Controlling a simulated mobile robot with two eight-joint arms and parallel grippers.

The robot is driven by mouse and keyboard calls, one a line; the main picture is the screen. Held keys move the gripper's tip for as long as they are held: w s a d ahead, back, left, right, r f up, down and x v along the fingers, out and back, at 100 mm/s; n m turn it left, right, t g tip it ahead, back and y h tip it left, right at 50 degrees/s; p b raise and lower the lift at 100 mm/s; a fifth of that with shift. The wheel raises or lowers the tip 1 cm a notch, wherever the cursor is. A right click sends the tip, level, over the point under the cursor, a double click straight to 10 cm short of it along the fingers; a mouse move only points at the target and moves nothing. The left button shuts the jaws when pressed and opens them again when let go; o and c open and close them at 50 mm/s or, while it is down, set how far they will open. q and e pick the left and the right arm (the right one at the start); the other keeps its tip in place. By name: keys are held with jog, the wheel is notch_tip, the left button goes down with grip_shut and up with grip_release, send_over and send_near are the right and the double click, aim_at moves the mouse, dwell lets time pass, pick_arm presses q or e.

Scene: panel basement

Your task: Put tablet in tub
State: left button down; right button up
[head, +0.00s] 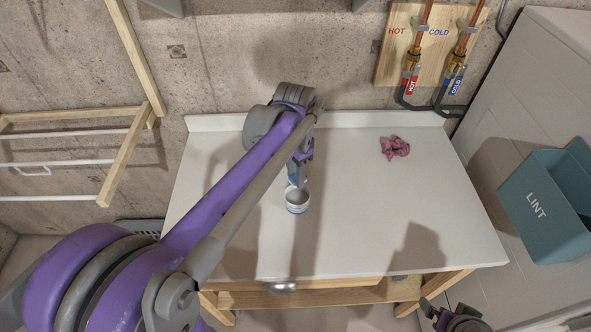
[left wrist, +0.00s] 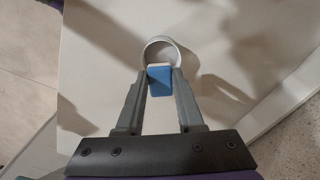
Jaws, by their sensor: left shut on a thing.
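The tablet is a small blue block (left wrist: 158,84), held between the fingertips of my left gripper (left wrist: 160,74). In the head view my left gripper (head: 299,178) points down just above and behind the tub, with a bit of blue at its tips. The tub (head: 297,207) is a small round white container, open at the top, standing upright on the white table. In the left wrist view the tub's rim (left wrist: 176,43) lies just beyond the tablet, whose far edge overlaps the near rim. Whether they touch I cannot tell. My right gripper (head: 452,320) is at the bottom right edge, partly cut off.
The white tabletop (head: 365,220) is mostly clear. A crumpled pink cloth (head: 395,147) lies at its back right. A teal LINT bin (head: 545,205) is on the right, and a wooden rack (head: 130,150) stands left. Hot and cold pipes (head: 430,60) run down the back wall.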

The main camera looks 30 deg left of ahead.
pick_arm(q)
jog(key=b, duration=0.3)
send_over(295, 200)
jog(key=shift+f, duration=2.9)
pick_arm(e)
jog(key=shift+s+f, duration=0.3)
jog(key=shift+f, duration=0.4)
jog(key=shift+s+f, duration=0.25)
jog(key=shift+f, duration=0.5)
jog(key=shift+s+f, duration=0.3)
jog(key=shift+f, duration=0.4)
pick_arm(q)
jog(key=shift+c, duration=2.3)
grip_release()
jog(key=shift+r+p, duration=2.1)
jog(key=shift+r, duration=1.95)
pick_arm(e)
notch_tip(295, 200, up, 6)
jog(key=w, duration=0.2)
jog(key=shift+w, duration=0.4)
jog(key=shift+s, duration=0.1)
pick_arm(q)
jog(key=shift+d, duration=0.1)
pick_arm(e)
jog(key=shift+f, duration=0.1)
